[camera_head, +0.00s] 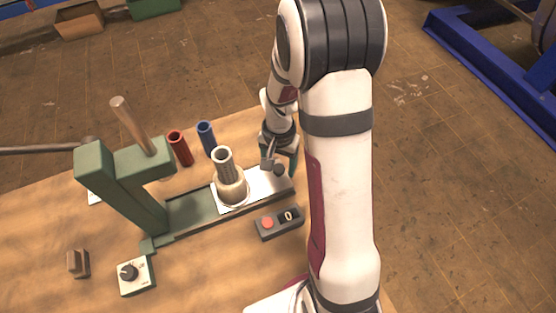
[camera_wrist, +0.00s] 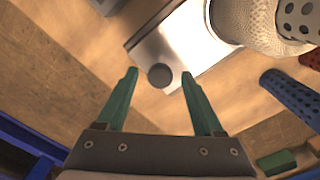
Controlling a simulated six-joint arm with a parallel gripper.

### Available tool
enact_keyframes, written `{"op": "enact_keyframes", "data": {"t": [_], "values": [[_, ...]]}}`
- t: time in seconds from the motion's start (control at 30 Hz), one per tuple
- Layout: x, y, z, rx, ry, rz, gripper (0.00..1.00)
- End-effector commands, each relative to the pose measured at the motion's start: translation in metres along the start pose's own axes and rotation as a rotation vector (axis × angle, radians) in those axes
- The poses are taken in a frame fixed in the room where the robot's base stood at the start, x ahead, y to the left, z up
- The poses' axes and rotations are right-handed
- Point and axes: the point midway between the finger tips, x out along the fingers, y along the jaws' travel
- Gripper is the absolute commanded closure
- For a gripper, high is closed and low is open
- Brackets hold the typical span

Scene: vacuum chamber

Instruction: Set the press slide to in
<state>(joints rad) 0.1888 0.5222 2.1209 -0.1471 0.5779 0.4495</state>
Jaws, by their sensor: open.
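The press slide is a silver plate (camera_head: 258,186) on the green press's rail. It sits at the right end of the rail, out from under the ram, and carries a pale cylindrical vessel with a perforated tube (camera_head: 227,180). A dark round knob (camera_head: 279,169) stands at the slide's outer end. In the wrist view the slide plate (camera_wrist: 185,40) shows with the knob (camera_wrist: 160,76) between my green fingertips. My gripper (camera_wrist: 160,73) is open, with a gap on each side of the knob. In the head view my gripper (camera_head: 280,155) is partly hidden by my arm.
The green press frame (camera_head: 120,185) stands at left. Red (camera_head: 180,147) and blue (camera_head: 206,137) tubes stand behind the rail. A button box (camera_head: 279,222) lies in front of the rail, and a dial box (camera_head: 135,275) at front left. The rail's bed (camera_head: 190,210) under the ram is empty.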

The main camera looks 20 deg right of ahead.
Motion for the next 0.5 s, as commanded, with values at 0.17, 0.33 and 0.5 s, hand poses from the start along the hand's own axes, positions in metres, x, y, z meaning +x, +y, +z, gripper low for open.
{"op": "enact_keyframes", "data": {"t": [0.17, 0.33, 0.5], "values": [[0.0000, 0.0000, 0.0000, 0.000, 0.000, 0.000, 0.31], [-0.0002, -0.0001, -0.0001, -0.001, 0.000, 0.000, 0.58], [-0.0003, -0.0001, -0.0001, -0.001, 0.000, 0.000, 0.89]]}}
